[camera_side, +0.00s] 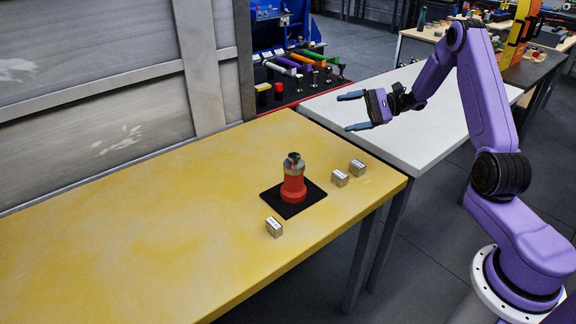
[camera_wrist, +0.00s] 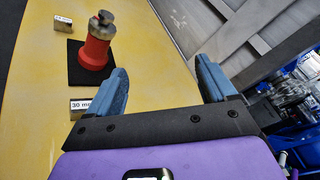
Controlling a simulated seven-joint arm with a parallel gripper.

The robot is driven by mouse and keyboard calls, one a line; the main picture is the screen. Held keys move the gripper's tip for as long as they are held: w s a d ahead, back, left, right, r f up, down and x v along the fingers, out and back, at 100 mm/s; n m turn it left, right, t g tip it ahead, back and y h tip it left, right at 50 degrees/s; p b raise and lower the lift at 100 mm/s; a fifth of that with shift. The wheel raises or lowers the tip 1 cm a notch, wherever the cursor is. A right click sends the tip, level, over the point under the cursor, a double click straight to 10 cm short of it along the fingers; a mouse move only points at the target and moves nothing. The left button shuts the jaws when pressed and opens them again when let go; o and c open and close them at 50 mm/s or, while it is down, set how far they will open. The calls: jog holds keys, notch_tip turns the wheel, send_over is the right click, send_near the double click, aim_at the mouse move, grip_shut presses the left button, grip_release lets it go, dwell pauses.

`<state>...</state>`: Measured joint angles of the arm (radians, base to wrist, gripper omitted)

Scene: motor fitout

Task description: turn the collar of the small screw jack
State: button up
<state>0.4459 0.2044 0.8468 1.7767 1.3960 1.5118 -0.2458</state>
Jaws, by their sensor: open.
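The small screw jack stands upright on a black square pad (camera_side: 275,203) on the yellow table. Its red body (camera_side: 293,187) carries a grey metal collar (camera_side: 293,168) with a dark piece on top. In the wrist view the red body (camera_wrist: 94,52), the grey collar (camera_wrist: 101,30) and the black pad (camera_wrist: 76,68) show at upper left, beyond the fingers. My gripper (camera_side: 352,111) is open and empty. It hangs in the air to the right of the jack and higher than it, well apart from it. Its two blue-grey fingers (camera_wrist: 162,84) show in the wrist view.
Small labelled metal blocks sit around the pad: one in front (camera_side: 274,228) and two to the right (camera_side: 340,179), (camera_side: 357,167). One block reads "30" in the wrist view (camera_wrist: 80,105). A grey panelled wall (camera_side: 100,90) stands behind the table. The table's left part is clear.

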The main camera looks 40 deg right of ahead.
aim_at(288, 163)
jog(key=s+a+f+m, duration=0.2)
jog(key=s+a+f+m+g+y, duration=0.1)
jog(key=s+a+f+m, duration=0.1)
jog(key=f, duration=0.1)
jog(key=s+a+f+m+y, duration=0.1)
jog(key=s+a+f+m, duration=0.1)
jog(key=f, duration=0.1)
jog(key=shift+m, duration=0.4)
jog(key=shift+a, duration=0.25)
jog(key=x, duration=1.7)
jog(key=shift+s+a+r, duration=0.15)
jog(key=shift+s, duration=0.15)
jog(key=c, duration=1)
